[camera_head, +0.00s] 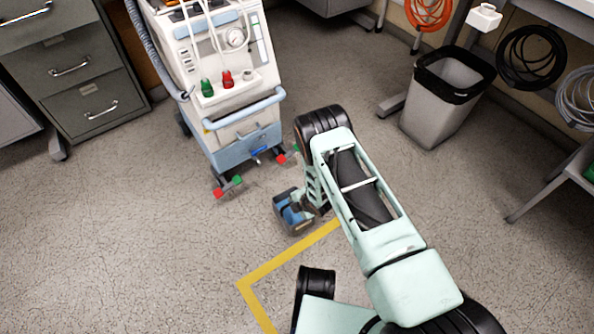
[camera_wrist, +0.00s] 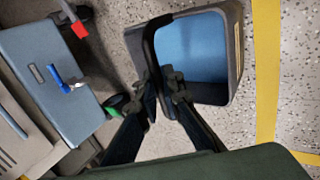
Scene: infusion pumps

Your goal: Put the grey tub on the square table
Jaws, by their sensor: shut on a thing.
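The grey tub (camera_head: 299,228) is dark grey outside and blue inside. It is in the middle of the head view, below my arm's end, and appears to hang above the floor. In the wrist view the tub (camera_wrist: 237,62) is large at the top centre, with its blue inside facing the camera. My gripper (camera_wrist: 163,80) is shut on the tub's near-left wall, one finger on each side. In the head view my gripper (camera_head: 308,198) is partly hidden by my arm. I cannot make out a square table in either view.
A white and blue medical machine on wheels (camera_head: 222,75) stands close behind the tub. A grey bin (camera_head: 437,105) with a black liner stands at right. Grey drawer cabinets (camera_head: 75,65) are at left. Worktops line the right side. A yellow line (camera_head: 285,262) marks open floor.

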